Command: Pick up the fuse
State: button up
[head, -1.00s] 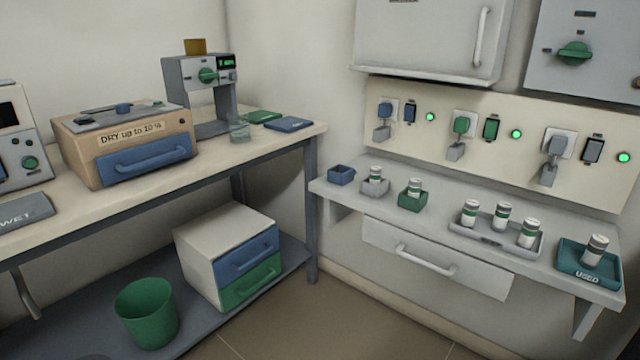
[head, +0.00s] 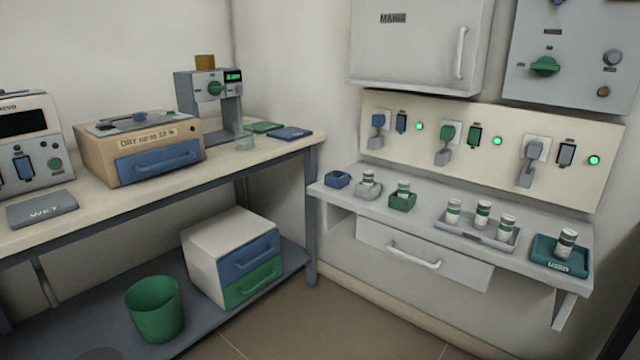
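Several small white cylindrical fuses with green or dark bands stand upright on the right-hand shelf (head: 430,212). One fuse (head: 368,177) stands in a small grey holder (head: 368,192). Another fuse (head: 403,188) stands in a green holder (head: 402,203). Three fuses, the middle one (head: 482,214) among them, stand in a long grey tray (head: 476,239). One fuse with a dark band (head: 566,243) stands in a teal tray marked "USED" (head: 562,268). Which fuse the task means cannot be told. My gripper is not in view.
A blue holder (head: 337,180) on the shelf looks empty. A panel (head: 480,150) above has plugs, switches and green lights. A drawer (head: 423,255) is below. The left bench (head: 90,205) carries a "DRY" box (head: 140,150) and instruments. A green bin (head: 155,309) stands low.

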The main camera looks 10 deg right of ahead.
aim_at(453, 207)
jog(key=z, duration=0.15)
jog(key=i, duration=0.95)
jog(key=u, duration=0.15)
jog(key=k, duration=0.95)
jog(key=z, duration=0.15)
jog(key=i, duration=0.75)
jog(key=u, duration=0.05)
